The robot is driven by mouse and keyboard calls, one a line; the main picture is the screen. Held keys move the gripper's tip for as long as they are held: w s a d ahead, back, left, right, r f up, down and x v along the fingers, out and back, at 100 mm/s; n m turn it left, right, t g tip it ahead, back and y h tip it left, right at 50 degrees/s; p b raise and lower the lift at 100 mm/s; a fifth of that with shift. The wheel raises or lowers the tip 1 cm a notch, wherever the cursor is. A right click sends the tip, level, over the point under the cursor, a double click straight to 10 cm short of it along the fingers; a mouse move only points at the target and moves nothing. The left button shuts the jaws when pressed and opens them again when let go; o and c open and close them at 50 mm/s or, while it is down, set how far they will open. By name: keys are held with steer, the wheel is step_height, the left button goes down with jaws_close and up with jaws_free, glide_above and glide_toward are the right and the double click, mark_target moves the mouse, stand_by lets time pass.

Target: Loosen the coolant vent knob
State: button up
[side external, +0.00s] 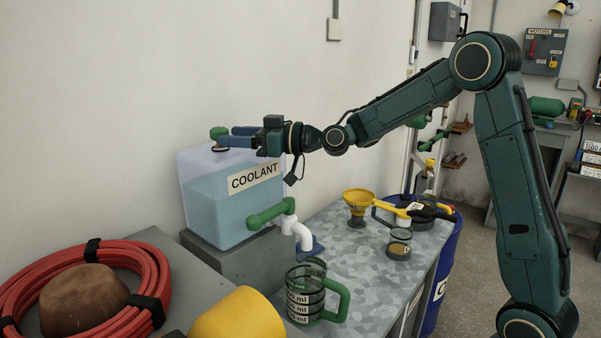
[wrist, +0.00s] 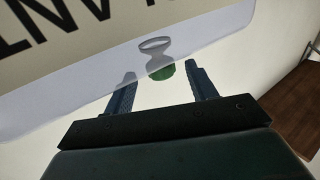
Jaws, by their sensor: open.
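The green coolant vent knob (side external: 218,132) stands on top of the translucent coolant tank (side external: 215,200), which is labelled COOLANT and holds pale blue liquid. In the wrist view the knob (wrist: 163,71) shows in the gap between the fingertips, with a grey ring-shaped neck beside it. My gripper (side external: 230,137) is level above the tank top, its two blue fingers pointing left at the knob. The fingers are open, one on each side of the knob's line, with clear gaps and no visible contact. The near finger partly hides the space below the knob in the side view.
A green-handled tap (side external: 271,213) with a white spout is at the tank's front. A green-handled measuring jug (side external: 315,295), yellow funnel (side external: 358,200) and small glass jar (side external: 399,243) stand on the bench. A coiled red hose (side external: 60,275) lies front left. The wall is close behind the tank.

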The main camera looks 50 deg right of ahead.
mark_target(215, 131)
steer(key=v, duration=0.9)
steer(key=shift+s, duration=0.3)
steer(key=shift+d, duration=0.1)
steer(key=shift+s+d+r, duration=0.3)
steer(key=shift+s+d, duration=0.05)
steer(key=shift+s, duration=0.3)
steer(key=shift+w, duration=0.15)
steer(key=shift+x, duration=6.75)
